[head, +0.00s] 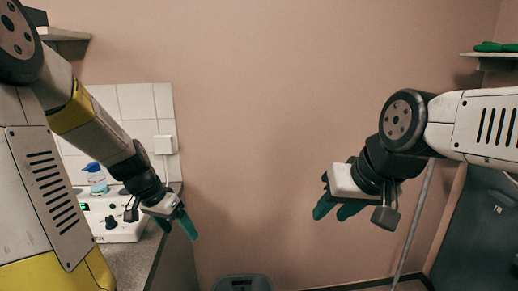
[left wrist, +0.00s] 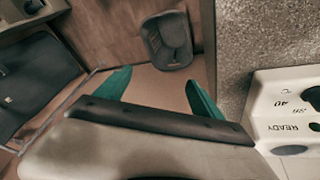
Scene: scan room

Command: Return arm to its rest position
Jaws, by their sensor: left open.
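My left gripper (head: 178,227) hangs in front of the wall at the left, beside the worktop's right edge, with its teal fingers pointing down. In the left wrist view its two fingers (left wrist: 158,82) are spread wide with nothing between them. My right gripper (head: 329,212) is held out from the right in front of the bare wall. Its teal fingers point down and left with a gap between them, and it holds nothing that I can see.
A white device (head: 122,222) stands on the grey worktop (head: 145,255), close to my left gripper; it also shows in the left wrist view (left wrist: 290,110). A blue-capped bottle (head: 96,180) is behind it. The space between the arms is clear.

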